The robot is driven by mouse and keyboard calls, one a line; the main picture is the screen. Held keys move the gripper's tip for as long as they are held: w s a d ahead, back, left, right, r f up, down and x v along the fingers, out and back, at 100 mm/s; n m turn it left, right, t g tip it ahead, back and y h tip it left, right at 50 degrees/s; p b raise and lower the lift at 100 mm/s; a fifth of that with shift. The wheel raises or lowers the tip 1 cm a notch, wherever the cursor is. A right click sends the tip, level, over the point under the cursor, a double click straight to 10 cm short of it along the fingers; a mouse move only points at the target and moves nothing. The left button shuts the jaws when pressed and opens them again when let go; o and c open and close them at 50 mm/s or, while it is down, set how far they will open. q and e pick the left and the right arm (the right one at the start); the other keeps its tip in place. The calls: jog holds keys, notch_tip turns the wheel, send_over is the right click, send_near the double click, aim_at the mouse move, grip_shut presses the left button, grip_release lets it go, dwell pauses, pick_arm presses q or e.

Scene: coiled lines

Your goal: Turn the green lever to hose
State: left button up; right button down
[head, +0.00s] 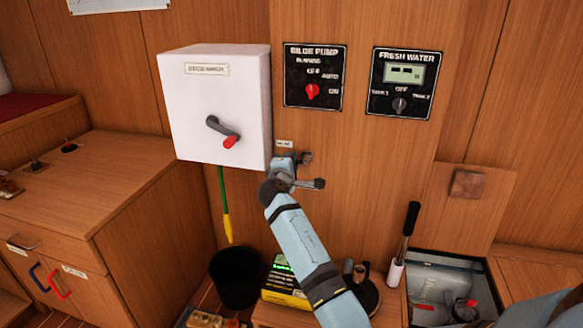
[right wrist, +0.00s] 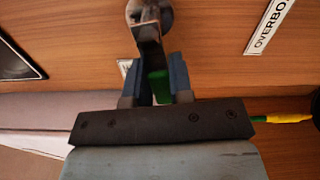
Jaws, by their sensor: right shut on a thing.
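The green lever (right wrist: 158,88) is a metal arm with a green grip, fixed to the wood wall at a round pivot at the top of the right wrist view. My right gripper (right wrist: 159,80) is shut on the green grip, one blue finger on each side. In the head view my right gripper (head: 300,172) is against the wall just right of the white box's lower corner, and hides most of the lever. A label reading OVERBO (right wrist: 270,25), cut off by the frame edge, is to the right. My left gripper is not in view.
A white box (head: 215,100) with a red-tipped handle is left of the gripper. A green-yellow cable (head: 224,205) hangs below it. The bilge pump panel (head: 315,76) and fresh water panel (head: 407,84) are above right. A black bucket (head: 235,278) stands below.

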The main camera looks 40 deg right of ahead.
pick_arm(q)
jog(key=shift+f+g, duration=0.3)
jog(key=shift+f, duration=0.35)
pick_arm(e)
jog(key=shift+r+m, duration=0.4)
jog(key=shift+m, duration=0.5)
jog(key=c, duration=1)
grip_release()
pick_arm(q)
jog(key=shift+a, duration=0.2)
pick_arm(e)
jog(key=shift+a+f, duration=0.1)
